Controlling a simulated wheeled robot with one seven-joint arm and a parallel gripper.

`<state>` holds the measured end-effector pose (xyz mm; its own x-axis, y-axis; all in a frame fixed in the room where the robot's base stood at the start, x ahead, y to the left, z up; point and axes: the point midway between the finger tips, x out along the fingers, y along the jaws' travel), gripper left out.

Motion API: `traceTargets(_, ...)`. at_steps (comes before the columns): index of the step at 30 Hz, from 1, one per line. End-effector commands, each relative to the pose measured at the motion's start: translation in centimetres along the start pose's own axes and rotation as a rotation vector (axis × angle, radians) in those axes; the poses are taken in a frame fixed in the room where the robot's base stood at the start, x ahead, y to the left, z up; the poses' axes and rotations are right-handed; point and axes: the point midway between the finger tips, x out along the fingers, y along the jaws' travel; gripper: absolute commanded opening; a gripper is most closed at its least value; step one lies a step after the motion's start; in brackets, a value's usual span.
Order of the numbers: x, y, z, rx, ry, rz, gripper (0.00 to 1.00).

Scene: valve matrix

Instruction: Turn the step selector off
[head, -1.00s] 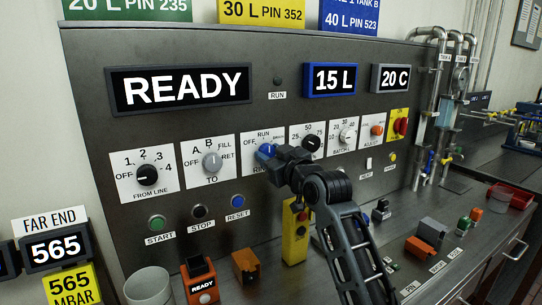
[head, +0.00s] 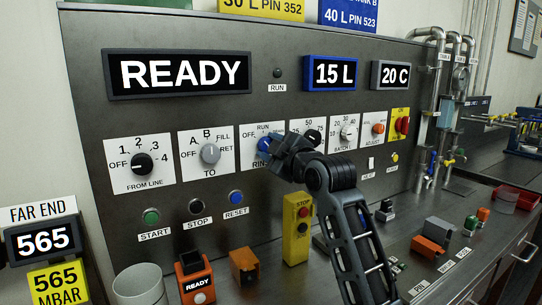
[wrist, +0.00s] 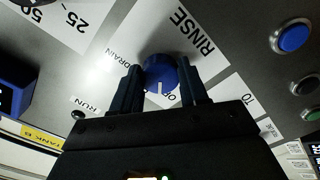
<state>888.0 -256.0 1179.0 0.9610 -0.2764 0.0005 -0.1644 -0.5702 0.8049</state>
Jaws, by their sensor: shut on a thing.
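The blue selector knob (head: 264,144) sits on a white plate marked OFF, RUN and RIN in the head view, with part of the plate hidden behind my gripper. My gripper (head: 272,147) reaches it from the right. In the wrist view the blue knob (wrist: 160,72) is between the two dark fingers of my gripper (wrist: 160,82), which is shut on it. The knob's white mark points down in the wrist view, beside the partly hidden OFF lettering. I cannot tell whether it lines up with OFF exactly. RINSE and DRAIN show above it.
A grey knob (head: 210,154) and a black knob (head: 142,163) are to the left, more dials to the right. Start, stop and reset buttons (head: 235,197) lie below. The display (head: 180,74) reads READY.

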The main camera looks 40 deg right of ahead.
Motion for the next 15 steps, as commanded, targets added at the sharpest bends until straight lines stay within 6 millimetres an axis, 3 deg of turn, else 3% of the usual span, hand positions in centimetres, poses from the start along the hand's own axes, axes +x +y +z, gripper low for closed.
traceTargets(15,0.01,-0.12,0.02,-0.174,-0.001,-0.003,0.13)
